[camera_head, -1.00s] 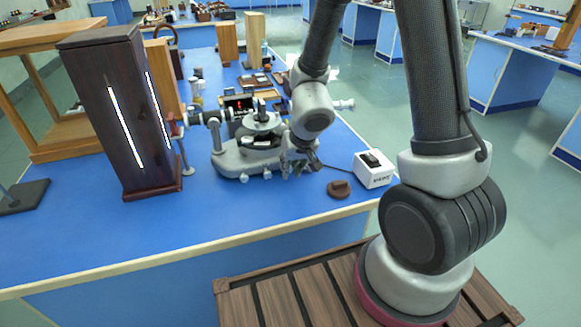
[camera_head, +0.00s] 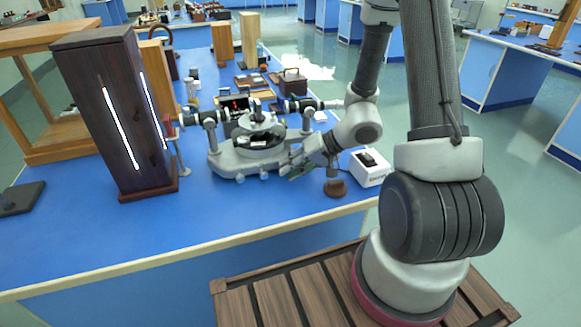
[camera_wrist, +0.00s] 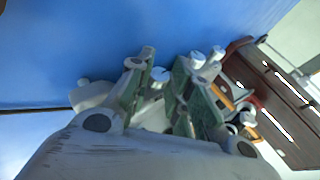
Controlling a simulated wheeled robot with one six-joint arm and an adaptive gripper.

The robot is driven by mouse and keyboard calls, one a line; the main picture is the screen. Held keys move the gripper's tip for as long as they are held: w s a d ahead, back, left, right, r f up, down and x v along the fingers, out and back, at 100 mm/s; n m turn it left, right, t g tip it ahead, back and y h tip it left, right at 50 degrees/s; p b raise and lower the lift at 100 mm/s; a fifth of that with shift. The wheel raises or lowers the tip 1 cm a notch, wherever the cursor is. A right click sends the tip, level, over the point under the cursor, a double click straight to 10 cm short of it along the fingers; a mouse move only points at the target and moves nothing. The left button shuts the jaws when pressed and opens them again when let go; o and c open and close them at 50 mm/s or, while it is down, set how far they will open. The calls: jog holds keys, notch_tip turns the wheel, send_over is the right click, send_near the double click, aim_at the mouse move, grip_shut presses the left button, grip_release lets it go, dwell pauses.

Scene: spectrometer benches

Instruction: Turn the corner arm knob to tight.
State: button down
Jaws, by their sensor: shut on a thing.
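The grey spectrometer (camera_head: 228,160) stands on the blue bench, with small pale knobs along its front edge. My gripper (camera_head: 296,168) is low at its front right corner, the arm coming in from the right. In the wrist view, the two green-padded fingers of my gripper (camera_wrist: 168,70) stand on either side of a small pale knob (camera_wrist: 160,74), shut on it. The fingers hide most of this knob. I take it for the corner arm knob; no tight or loose marking is readable. Other pale knobs (camera_wrist: 218,53) show beyond the right finger.
A white box with a black switch (camera_head: 370,168) and a small brown round piece (camera_head: 336,188) sit close to the right of my gripper. A tall dark lamp housing (camera_head: 118,120) stands at left. The front of the bench (camera_head: 240,212) is clear.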

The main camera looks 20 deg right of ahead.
dwell(0.4)
jog(key=c, duration=1.3)
grip_release()
